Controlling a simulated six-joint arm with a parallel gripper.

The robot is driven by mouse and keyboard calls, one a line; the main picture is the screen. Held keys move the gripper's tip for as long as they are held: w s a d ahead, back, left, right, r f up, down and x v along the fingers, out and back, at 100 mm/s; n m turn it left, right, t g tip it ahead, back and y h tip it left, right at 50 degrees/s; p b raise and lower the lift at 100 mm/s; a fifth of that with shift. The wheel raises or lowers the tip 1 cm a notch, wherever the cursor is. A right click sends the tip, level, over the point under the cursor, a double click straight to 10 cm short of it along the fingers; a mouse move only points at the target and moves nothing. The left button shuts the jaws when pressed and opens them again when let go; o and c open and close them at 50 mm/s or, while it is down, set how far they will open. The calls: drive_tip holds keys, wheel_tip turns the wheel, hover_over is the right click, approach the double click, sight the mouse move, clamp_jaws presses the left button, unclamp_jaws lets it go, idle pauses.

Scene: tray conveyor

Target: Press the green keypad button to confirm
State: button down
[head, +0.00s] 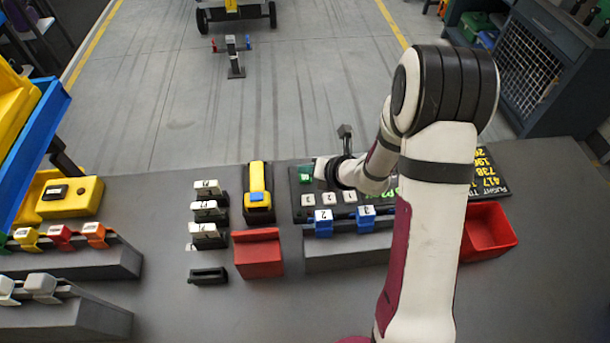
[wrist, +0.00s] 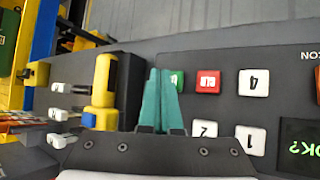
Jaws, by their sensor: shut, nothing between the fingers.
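The dark keypad panel (wrist: 225,108) fills the middle and right of the wrist view, with white number buttons and a red button (wrist: 208,81). The green button (wrist: 177,80) sits left of the red one, partly hidden behind my fingers. In the head view the green button (head: 305,174) shows at the panel's upper left, just left of my gripper. My gripper (wrist: 161,78) is shut and empty, its teal fingers together. Its tips overlap the left side of the green button in the wrist view. I cannot tell whether they touch it.
A yellow and black device (head: 257,192) stands left of the panel, with a red block (head: 257,253) nearer. Blue holders (head: 323,229) sit in front of the keypad. A red bin (head: 487,230) lies at right. A dark display (head: 488,178) adjoins the keypad.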

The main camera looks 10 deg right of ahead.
sight(308, 181)
drive_tip(key=shift+f, duration=0.1)
idle(0.3)
drive_tip(key=shift+f, duration=0.35)
drive_tip(key=shift+f, duration=0.45)
idle(0.6)
drive_tip(key=shift+r, duration=0.9)
drive_tip(key=shift+r, duration=2.5)
